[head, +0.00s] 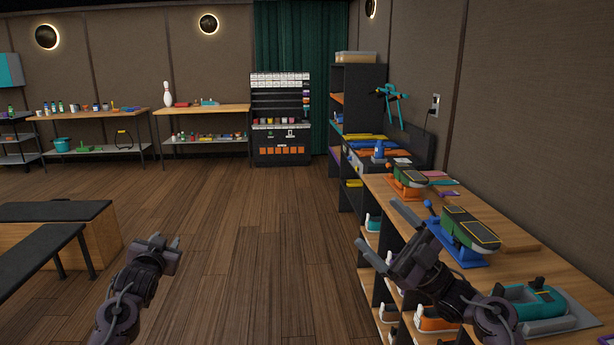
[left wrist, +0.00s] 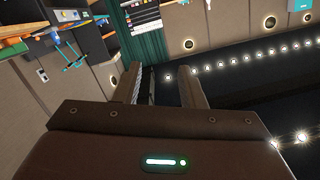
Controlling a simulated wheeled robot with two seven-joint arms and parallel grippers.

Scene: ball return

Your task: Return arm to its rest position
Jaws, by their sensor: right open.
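My left gripper (head: 167,243) is at the lower left of the head view, raised above the wooden floor. In the left wrist view its two fingers (left wrist: 165,86) stand apart with nothing between them. My right gripper (head: 388,234) is at the lower right of the head view, in front of the long workbench (head: 515,251). Its fingers are spread wide and I see nothing between them. One finger overlaps the bench's front edge in the picture; I cannot tell whether it touches.
A green-topped device on a blue base (head: 468,232) and a teal shoe-like item (head: 532,301) sit on the bench near my right gripper. Dark-topped benches (head: 52,211) stand at the left. The middle floor (head: 245,235) is clear.

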